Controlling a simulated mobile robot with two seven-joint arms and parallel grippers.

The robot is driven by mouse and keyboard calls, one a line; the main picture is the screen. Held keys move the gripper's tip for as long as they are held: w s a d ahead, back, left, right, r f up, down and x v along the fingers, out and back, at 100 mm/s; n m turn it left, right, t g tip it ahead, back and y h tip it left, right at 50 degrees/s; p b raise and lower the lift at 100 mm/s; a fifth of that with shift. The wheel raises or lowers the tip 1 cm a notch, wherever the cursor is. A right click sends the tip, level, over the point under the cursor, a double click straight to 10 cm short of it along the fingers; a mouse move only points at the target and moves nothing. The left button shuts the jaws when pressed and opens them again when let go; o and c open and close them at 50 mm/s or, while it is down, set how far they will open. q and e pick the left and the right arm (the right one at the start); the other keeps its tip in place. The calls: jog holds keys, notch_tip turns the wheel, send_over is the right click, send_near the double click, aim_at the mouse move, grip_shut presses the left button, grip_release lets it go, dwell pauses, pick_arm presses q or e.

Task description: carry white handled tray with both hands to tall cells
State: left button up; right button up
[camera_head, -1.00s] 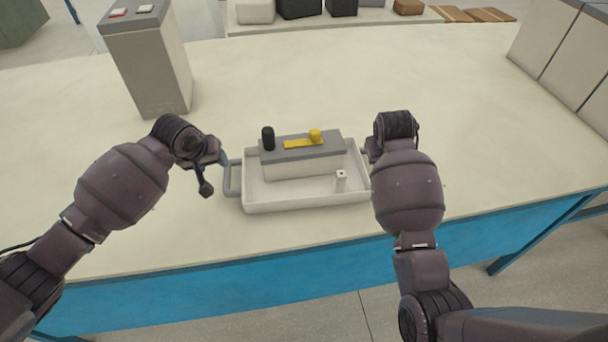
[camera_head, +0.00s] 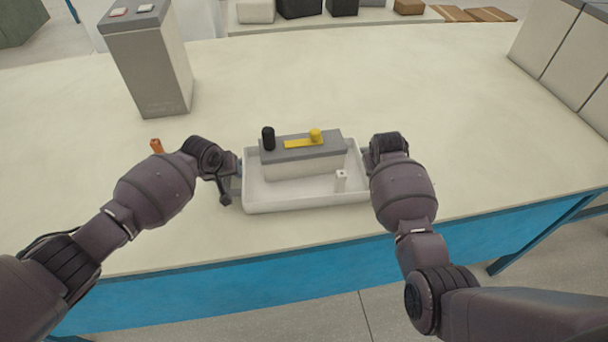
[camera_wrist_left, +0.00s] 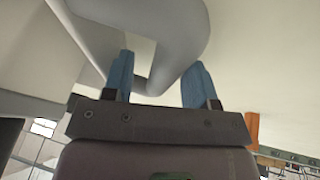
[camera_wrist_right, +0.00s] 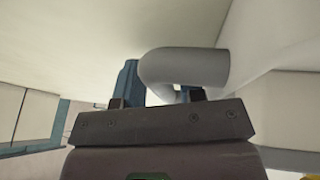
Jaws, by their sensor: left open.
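The white handled tray (camera_head: 300,206) sits on the table and holds a grey-topped battery (camera_head: 302,162) with one black and one yellow terminal, plus a small white piece (camera_head: 340,181). My left gripper (camera_head: 237,172) is at the tray's left handle. In the left wrist view its blue fingers (camera_wrist_left: 158,78) are apart, with the grey handle (camera_wrist_left: 178,45) passing between them. My right gripper (camera_head: 368,160) is at the right side; in the right wrist view its fingers (camera_wrist_right: 160,85) are apart around the handle (camera_wrist_right: 185,66), one partly hidden. Tall cells (camera_head: 560,45) stand in a row at the right.
A tall grey cell (camera_head: 150,65) stands alone at the back left. A small orange object (camera_head: 156,146) lies beyond my left wrist. The table (camera_head: 420,75) is clear between the tray and the right-hand row. A shelf with boxes stands behind.

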pick_arm(q)
jog(key=c, duration=0.7)
pick_arm(e)
jog(key=c, duration=0.7)
pick_arm(q)
grip_shut()
pick_arm(e)
grip_shut()
pick_arm(q)
jog(key=shift+r, duration=0.1)
pick_arm(e)
jog(key=shift+r, duration=0.1)
